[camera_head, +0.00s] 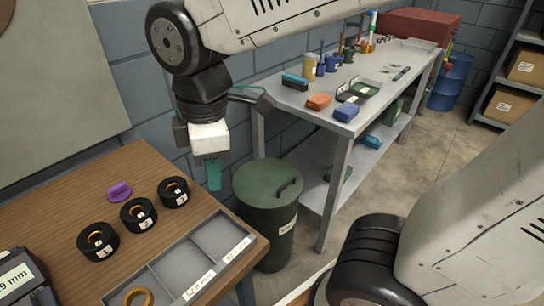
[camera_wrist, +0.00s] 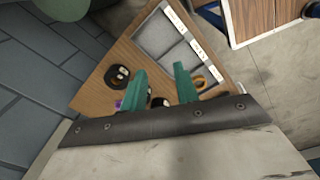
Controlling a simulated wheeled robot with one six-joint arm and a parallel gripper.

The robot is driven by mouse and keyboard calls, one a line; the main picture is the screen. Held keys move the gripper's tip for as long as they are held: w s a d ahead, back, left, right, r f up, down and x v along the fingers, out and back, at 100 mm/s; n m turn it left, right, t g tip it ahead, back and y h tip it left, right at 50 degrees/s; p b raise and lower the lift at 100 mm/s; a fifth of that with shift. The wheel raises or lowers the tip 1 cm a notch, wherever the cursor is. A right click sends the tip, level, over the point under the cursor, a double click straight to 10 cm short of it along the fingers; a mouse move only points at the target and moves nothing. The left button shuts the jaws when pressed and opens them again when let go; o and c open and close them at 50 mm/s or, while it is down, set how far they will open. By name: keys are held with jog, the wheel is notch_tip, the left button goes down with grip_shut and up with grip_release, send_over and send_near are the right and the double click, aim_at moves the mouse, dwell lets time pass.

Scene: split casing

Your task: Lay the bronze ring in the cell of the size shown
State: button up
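A bronze ring (camera_head: 138,297) lies at the near end of a grey cell tray (camera_head: 257,239) at the bottom edge of the head view, apparently in the nearest visible cell. It also shows in the wrist view (camera_wrist: 201,81), partly behind a finger. The tray has several cells with white labels on its right rim; one seems to read 52.8 mm. A black device (camera_head: 18,277) at the left edge shows a reading ending in 9 mm, its start cut off. My gripper (camera_head: 213,175) hangs empty above the table's far edge. Its teal fingers stand apart in the wrist view (camera_wrist: 160,80).
Three black round pieces (camera_head: 138,214) with labels and orange centres stand in a row left of the tray. A purple piece (camera_head: 119,191) lies behind them. A green bin (camera_head: 268,200) and a cluttered grey workbench (camera_head: 320,150) stand beyond the wooden table (camera_head: 50,222).

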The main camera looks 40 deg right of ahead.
jog(key=s+d+m, duration=0.8)
jog(key=d+m, duration=0.4)
jog(key=m, duration=0.2)
jog(key=shift+r+m, duration=0.3)
jog(key=shift+d+t, duration=0.15)
jog(key=shift+t, duration=0.15)
